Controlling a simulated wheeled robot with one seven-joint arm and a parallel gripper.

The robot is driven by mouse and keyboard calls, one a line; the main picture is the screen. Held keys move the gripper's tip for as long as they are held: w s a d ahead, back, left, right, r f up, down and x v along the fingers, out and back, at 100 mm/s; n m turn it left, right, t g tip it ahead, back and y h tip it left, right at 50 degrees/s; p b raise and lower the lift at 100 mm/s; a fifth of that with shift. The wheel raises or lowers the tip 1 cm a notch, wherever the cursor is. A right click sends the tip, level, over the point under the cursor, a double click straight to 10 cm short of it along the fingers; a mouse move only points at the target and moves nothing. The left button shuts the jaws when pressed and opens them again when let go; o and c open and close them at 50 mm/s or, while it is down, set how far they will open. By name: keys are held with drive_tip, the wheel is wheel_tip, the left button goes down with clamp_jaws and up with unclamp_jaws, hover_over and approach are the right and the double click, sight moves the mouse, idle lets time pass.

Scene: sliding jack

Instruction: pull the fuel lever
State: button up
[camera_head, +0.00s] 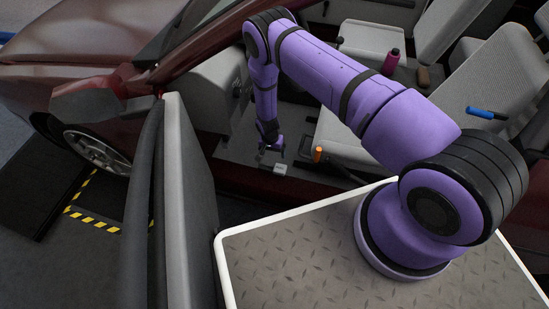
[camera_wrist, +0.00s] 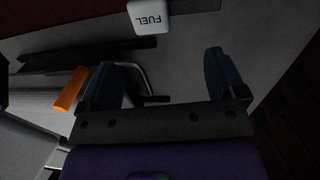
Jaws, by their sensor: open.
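A small white piece marked FUEL (camera_wrist: 150,17) shows at the top of the wrist view, upside down in the picture. It also shows on the car floor in the head view (camera_head: 280,168). My gripper (camera_wrist: 160,62) is open and empty, its two dark blue fingers spread wide. The FUEL piece lies beyond the fingertips, apart from them, nearer the left finger. In the head view my gripper (camera_head: 272,147) is low inside the car, just above the FUEL piece in the picture. I cannot tell how the FUEL piece is mounted.
An orange-ended part (camera_wrist: 70,90) lies close left of the left finger; in the head view it stands beside the seat (camera_head: 318,154). A bent metal rod (camera_wrist: 143,78) shows between the fingers. The open car door (camera_head: 188,200) stands at left.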

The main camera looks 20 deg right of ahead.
drive_tip(key=shift+w+a+r, duration=0.1)
drive_tip(key=shift+a+r, duration=0.05)
drive_tip(key=shift+r, duration=0.95)
